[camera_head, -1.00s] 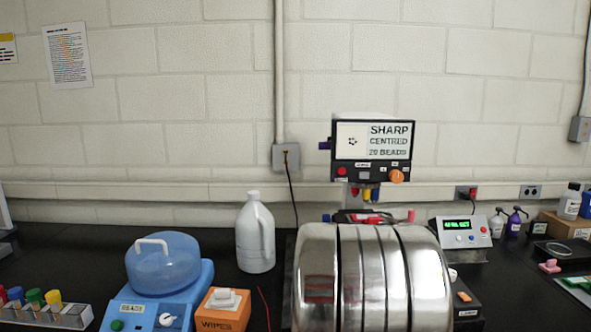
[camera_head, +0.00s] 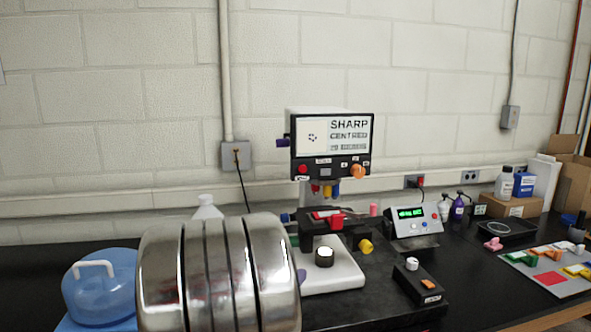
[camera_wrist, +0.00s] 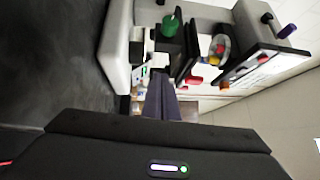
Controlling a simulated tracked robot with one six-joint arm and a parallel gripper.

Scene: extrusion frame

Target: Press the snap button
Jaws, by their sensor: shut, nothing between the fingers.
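A microscope's screen head (camera_head: 332,147) stands on the bench in the head view, its screen reading "SHARP" and "CENTRED". Below the screen is a row of small controls: a red button (camera_head: 303,169) at left, pale ones (camera_head: 344,165) right of centre, and an orange knob (camera_head: 358,171). Their labels are too small to read, so I cannot tell which is the snap button. In the wrist view the microscope appears sideways, with the screen panel (camera_wrist: 262,66) at upper right. My gripper (camera_wrist: 161,80) is shut and empty, apart from the panel. The gripper is not visible in the head view.
My shiny metal arm (camera_head: 215,275) fills the lower left foreground. The microscope stage (camera_head: 335,222) lies below the head. A control box with a green display (camera_head: 412,220) and a small black box (camera_head: 420,284) stand right.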

